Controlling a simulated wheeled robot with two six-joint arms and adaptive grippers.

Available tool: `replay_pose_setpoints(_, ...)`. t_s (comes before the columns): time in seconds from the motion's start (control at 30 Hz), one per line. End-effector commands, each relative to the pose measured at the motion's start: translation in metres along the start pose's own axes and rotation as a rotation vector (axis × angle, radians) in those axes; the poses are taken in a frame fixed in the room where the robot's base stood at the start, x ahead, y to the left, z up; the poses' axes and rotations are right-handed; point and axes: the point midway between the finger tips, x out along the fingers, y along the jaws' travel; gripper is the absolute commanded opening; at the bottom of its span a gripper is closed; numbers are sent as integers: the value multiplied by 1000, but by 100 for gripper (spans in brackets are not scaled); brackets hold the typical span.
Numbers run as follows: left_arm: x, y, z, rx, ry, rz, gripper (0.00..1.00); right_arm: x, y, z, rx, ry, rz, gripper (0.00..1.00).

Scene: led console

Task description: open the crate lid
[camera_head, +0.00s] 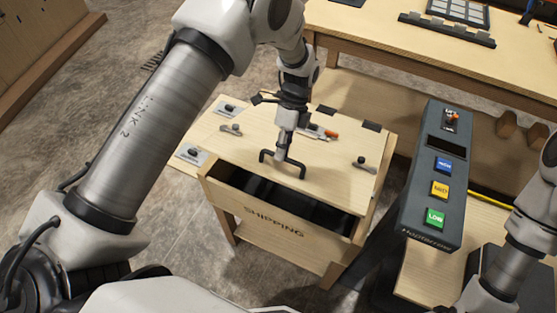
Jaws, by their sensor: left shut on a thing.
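The wooden crate (253,210), marked SHIPPING, stands in the middle of the view. Its pale wooden lid (325,184) has a black bar handle (301,171) near the front edge and dark hinges at the back. A dark gap shows between the lid's front edge and the crate's front wall, so the lid looks partly raised. My left gripper (284,151) reaches down from above and is shut on the handle. My right arm shows at the right edge, but its gripper is out of view.
A dark console (425,185) with blue, yellow and green buttons stands right of the crate. A workbench (400,50) stands behind. A tool with an orange end (328,134) lies behind the handle. Knobbed plates (190,155) are at the left. Open floor lies left.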

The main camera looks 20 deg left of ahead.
Motion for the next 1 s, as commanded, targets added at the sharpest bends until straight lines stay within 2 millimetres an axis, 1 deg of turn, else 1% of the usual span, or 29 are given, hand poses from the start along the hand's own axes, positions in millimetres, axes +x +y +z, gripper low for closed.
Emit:
replay_pose_setpoints(0.03, -17, -1, 0, -1, 1, -11, 0, -10, 0, 0, 0, 0, 0, 48)
replay_pose_setpoints(0.2, -52, -5, 0, -1, 1, -13, 0, -22, 0, 0, 0, 0, 0, 48)
replay_pose_setpoints(0.4, -86, -12, 0, -2, 1, -16, 0, -32, 0, 0, 0, 0, 0, 48)
replay_pose_setpoints(0.5, -100, -16, 0, -2, 1, -16, 0, -36, 0, 0, 0, 0, 0, 48)
replay_pose_setpoints(0.7, -117, -22, 0, -2, 2, -16, 0, -40, 0, 0, 0, 0, 0, 48)
replay_pose_setpoints(0.8, -122, -24, 0, -2, 2, -18, 0, -41, 0, 0, 0, 0, 0, 48)
replay_pose_setpoints(1.0, -125, -26, -1, -2, 2, -17, 0, -42, 0, 0, 0, 0, 0, 48)
